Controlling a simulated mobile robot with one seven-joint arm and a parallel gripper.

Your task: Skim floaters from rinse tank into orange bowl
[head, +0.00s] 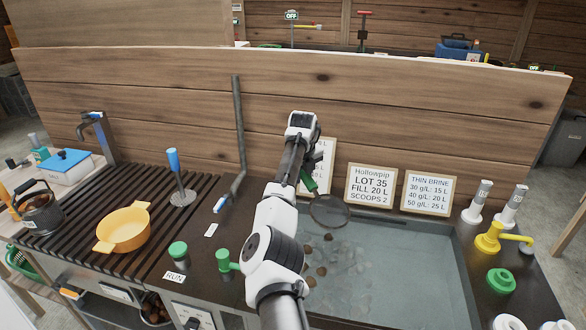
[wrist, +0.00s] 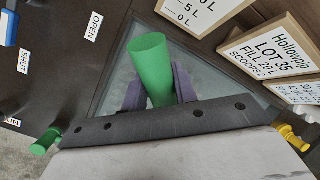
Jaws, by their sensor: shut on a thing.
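My gripper (head: 304,178) is shut on the green handle of a skimmer. The handle (wrist: 150,62) stands between my two fingers in the wrist view. The skimmer's round dark mesh hoop (head: 329,211) is over the back left of the rinse tank (head: 452,262); I cannot tell whether it touches the water. Several brown floaters (head: 320,270) lie along the tank's left side, partly behind my arm. Paler round shapes show in the water near the middle. The orange bowl (head: 122,238), with two side handles, sits on the slatted rack at left and looks empty.
A blue-handled tool (head: 175,172) stands on the rack between bowl and tank. A grey pipe (head: 240,130) rises behind it. Signs (head: 371,186) line the tank's back edge. A yellow tap (head: 490,238) and green knob (head: 501,280) stand at right.

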